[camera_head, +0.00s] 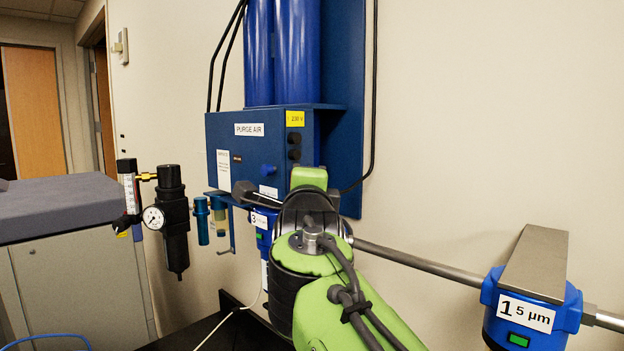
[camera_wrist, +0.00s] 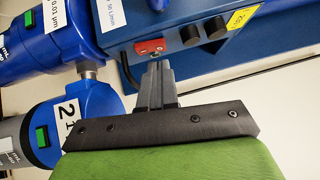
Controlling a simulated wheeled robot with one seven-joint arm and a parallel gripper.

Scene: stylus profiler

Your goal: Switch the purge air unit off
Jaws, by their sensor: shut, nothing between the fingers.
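The purge air unit (camera_head: 225,135) is a blue wall box labelled PURGE AIR under two blue cylinders. In the wrist view a red switch plate (camera_wrist: 150,46) sits on its panel, in line with two round black caps. My gripper's fingers (camera_wrist: 158,68) are shut and empty, with their tips just below the red plate. I cannot tell whether they touch it, nor which way the switch is set. In the head view my green and black wrist (camera_head: 308,200) covers the lower right of the panel, so the red plate is hidden there.
A blue knob (camera_head: 268,169) and black caps (camera_head: 294,140) are on the panel. Blue filter housings stand close by, one marked 2 (camera_wrist: 100,105), another marked 1 (camera_head: 530,310) on a pipe (camera_head: 430,262). A regulator with gauge (camera_head: 172,215) hangs at left.

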